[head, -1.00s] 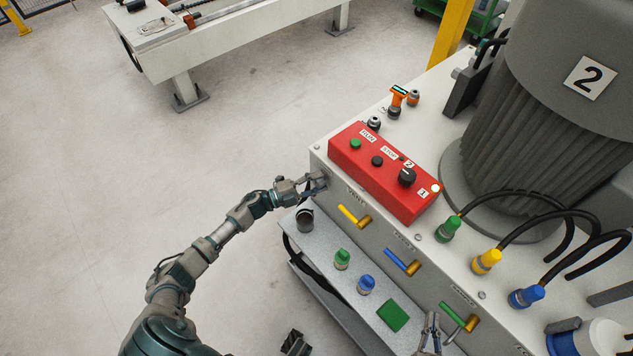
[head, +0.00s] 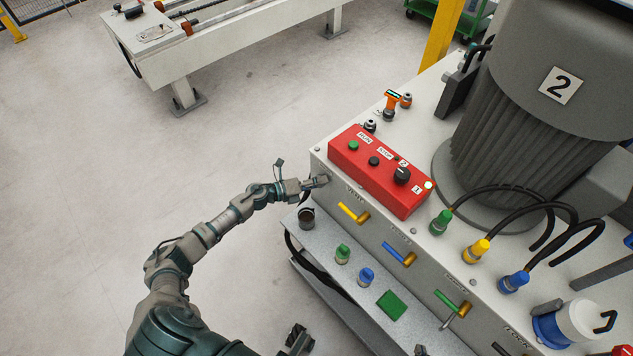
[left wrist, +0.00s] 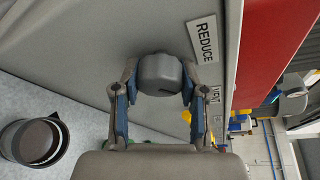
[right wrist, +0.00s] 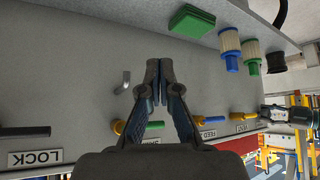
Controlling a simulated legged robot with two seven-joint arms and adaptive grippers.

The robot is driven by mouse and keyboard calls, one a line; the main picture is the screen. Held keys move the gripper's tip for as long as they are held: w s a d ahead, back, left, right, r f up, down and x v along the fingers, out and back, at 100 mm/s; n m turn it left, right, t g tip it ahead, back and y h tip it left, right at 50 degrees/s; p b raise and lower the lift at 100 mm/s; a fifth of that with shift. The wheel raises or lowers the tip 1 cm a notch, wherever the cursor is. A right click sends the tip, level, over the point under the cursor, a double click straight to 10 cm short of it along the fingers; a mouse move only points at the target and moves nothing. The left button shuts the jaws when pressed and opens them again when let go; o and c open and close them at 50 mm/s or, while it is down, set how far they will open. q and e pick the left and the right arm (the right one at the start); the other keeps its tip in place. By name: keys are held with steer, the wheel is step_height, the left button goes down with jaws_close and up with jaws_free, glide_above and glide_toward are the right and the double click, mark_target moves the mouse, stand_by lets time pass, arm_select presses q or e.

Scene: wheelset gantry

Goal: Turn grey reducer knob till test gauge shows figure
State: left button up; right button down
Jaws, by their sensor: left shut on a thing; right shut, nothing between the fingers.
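The grey reducer knob (left wrist: 160,73) is on the front panel beside a REDUCE label (left wrist: 203,40) in the left wrist view. My left gripper (left wrist: 158,88) is shut on it, one finger on each side. In the head view my left gripper (head: 318,182) is at the panel's left end and hides the knob. The orange test gauge (head: 392,99) stands on the unit's top behind the red box; its small lit display is too small to read. My right gripper (right wrist: 157,68) is shut and empty in front of the panel, clear of the valve levers.
The red control box (head: 380,172) has buttons, a black switch and a lit lamp. Yellow, blue and green levers (head: 447,301) line the front panel. A shelf (head: 330,275) below holds a dark cup, green and blue fittings and a green block (head: 391,305). Floor at left is clear.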

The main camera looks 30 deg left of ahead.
arm_select(q)
steer(key=shift+s+d+f+m+y, duration=0.2)
steer(key=shift+f+m+y, duration=0.1)
steer(key=shift+f+m, duration=0.2)
arm_select(e)
steer(key=shift+s+d+f+g, duration=0.25)
steer(key=shift+s+g, duration=0.1)
steer(key=shift+s, duration=0.3)
steer(key=shift+s+d+f+g, duration=0.2)
steer(key=shift+s+g, duration=0.15)
steer(key=shift+s, duration=0.25)
arm_select(q)
steer(key=o, duration=1.1)
steer(key=shift+a, duration=0.1)
steer(key=shift+o, duration=0.2)
steer(key=shift+w+r+p, duration=0.15)
steer(key=shift+p, duration=0.15)
arm_select(e)
steer(key=shift+w, duration=0.1)
arm_select(q)
steer(key=shift+r, duration=0.1)
steer(key=v, duration=1.2)
steer(key=shift+w+a, duration=0.1)
